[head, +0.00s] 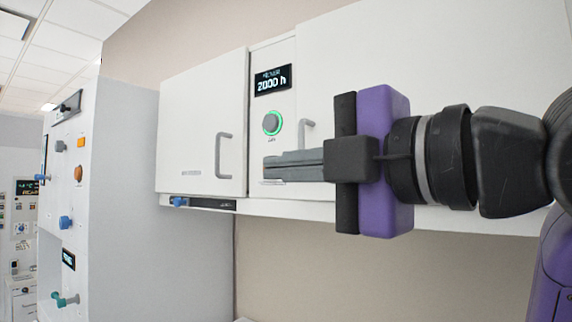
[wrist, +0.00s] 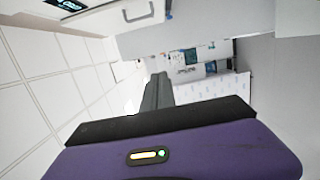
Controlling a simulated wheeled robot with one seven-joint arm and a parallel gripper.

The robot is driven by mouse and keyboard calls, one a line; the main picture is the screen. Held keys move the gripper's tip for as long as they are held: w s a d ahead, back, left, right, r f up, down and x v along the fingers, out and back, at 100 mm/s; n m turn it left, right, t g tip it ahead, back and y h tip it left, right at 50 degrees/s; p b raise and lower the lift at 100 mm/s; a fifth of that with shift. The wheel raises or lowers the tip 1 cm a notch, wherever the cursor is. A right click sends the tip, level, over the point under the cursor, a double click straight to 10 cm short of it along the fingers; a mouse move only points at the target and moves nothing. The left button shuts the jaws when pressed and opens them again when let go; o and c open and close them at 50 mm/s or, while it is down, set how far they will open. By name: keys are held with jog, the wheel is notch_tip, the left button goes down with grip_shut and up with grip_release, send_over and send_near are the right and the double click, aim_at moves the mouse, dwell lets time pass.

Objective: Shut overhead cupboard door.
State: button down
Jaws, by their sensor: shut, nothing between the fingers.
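The overhead cupboard is white, with a left door (head: 203,125) that has a grey bar handle (head: 224,156) near its right edge. A larger right door (head: 430,60) has its handle (head: 306,130) at its left edge, partly hidden behind my gripper. In the wrist view, my shut fingers (wrist: 157,88) point away, and a door handle (wrist: 138,13) shows at the top.
A panel with a display (head: 273,80) and a green-ringed knob (head: 272,123) sits between the doors. A blue knob (head: 179,202) is under the left door. A tall white cabinet (head: 120,190) with knobs stands at the left. The space below the cupboard looks clear.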

jog(key=w+d+m+t+h, duration=0.1)
jog(key=w+d+m+h, duration=0.1)
jog(key=w, duration=0.5)
jog(key=w+d+m+t+h, duration=0.2)
jog(key=w+h, duration=0.3)
jog(key=w, duration=0.3)
jog(key=shift+w+d+m+t+b, duration=0.15)
jog(key=shift+d+m+t+b, duration=0.15)
jog(key=shift+d+m, duration=0.2)
jog(key=shift+r, duration=0.2)
